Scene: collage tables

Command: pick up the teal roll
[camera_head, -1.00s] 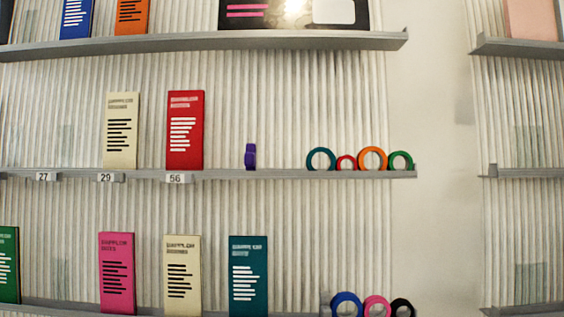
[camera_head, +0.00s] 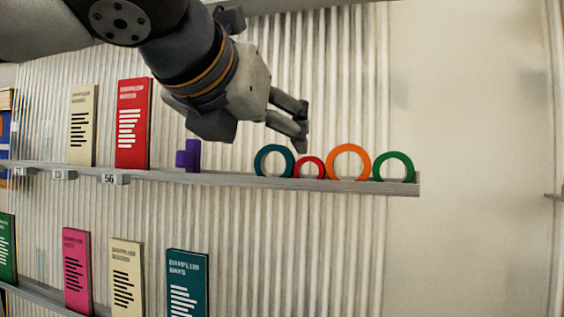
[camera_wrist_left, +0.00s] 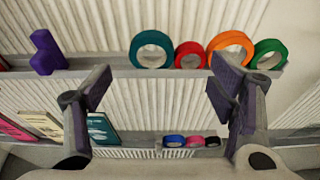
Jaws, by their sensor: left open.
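The teal roll (camera_head: 274,161) stands on edge on the middle shelf, left of a small red roll (camera_head: 309,167). It also shows in the left wrist view (camera_wrist_left: 152,49), above and between the fingers. My left gripper (camera_head: 296,125) comes in from the upper left and is in front of and just above the teal and red rolls, apart from them. In the left wrist view its two fingers (camera_wrist_left: 165,92) are spread with nothing between them. My right gripper is out of view.
An orange roll (camera_head: 348,162) and a green roll (camera_head: 393,167) stand to the right on the shelf (camera_head: 240,180). A purple object (camera_head: 188,156) and upright red (camera_head: 133,124) and cream packets stand to the left. More packets are below.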

